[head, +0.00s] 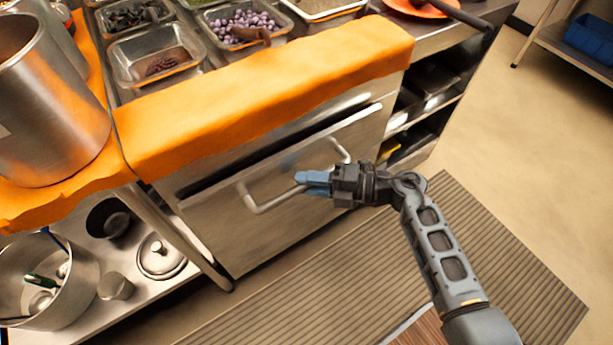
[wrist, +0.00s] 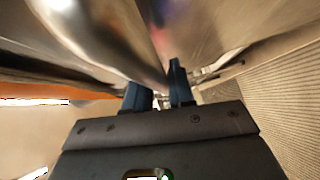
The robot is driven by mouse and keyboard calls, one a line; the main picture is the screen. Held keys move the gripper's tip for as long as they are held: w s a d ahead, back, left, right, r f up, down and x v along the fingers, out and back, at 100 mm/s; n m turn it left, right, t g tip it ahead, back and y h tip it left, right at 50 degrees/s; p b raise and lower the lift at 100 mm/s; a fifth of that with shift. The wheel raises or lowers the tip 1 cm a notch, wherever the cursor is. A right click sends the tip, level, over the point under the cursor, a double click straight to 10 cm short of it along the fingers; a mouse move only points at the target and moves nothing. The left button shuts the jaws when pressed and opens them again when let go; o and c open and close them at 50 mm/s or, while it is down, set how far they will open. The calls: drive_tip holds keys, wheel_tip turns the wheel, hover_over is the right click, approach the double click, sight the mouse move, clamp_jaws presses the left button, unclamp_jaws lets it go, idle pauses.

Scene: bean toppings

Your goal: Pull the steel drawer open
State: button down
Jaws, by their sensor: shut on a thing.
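The steel drawer (head: 225,232) is under the orange-edged counter in the head view, with a dark gap along its top edge. Its bar handle (head: 263,206) runs across the front. My gripper (head: 303,180) is at the middle of the handle, with its blue fingers shut on the bar. In the wrist view my gripper (wrist: 160,92) has its fingers close together by a blurred metal surface. The gripped part of the handle is hidden by the fingers.
Topping trays (head: 157,57) sit on the counter above. A large steel pot (head: 45,110) stands at left. Pots and a lid (head: 160,258) are on the lower shelf. Open shelves (head: 425,105) are to the right. A ribbed mat (head: 330,290) covers the floor in front.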

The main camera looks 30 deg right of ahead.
drive_tip(key=s+p, duration=0.5)
drive_tip(key=s, duration=2.2)
drive_tip(key=shift+s, duration=0.25)
drive_tip(key=c, duration=1.1)
unclamp_jaws()
drive_tip(key=shift+s, duration=0.1)
drive_tip(key=v, duration=0.7)
drive_tip(key=shift+s+d+b, duration=0.25)
drive_tip(key=shift+d+b, duration=0.05)
drive_tip(key=a+r+m+t+h+p, duration=0.1)
drive_tip(key=r+m+h, duration=0.3)
drive_tip(key=r+m, duration=0.4)
drive_tip(key=a+r+m+t+h, duration=0.1)
drive_tip(key=a+r+m+h, duration=0.2)
drive_tip(key=r+m, duration=0.5)
drive_tip(key=a+r+m+t+h+p, duration=0.1)
drive_tip(key=r+m+h, duration=0.3)
drive_tip(key=r+m, duration=0.4)
drive_tip(key=shift+w+a+r+m+h+p, duration=0.15)
drive_tip(key=shift+a+r+m+h, duration=0.1)
drive_tip(key=shift+m, duration=0.15)
drive_tip(key=shift+w+a+r+m+h+p, duration=0.1)
drive_tip(key=shift+a+m+h+p, duration=0.05)
drive_tip(key=shift+a+m, duration=0.2)
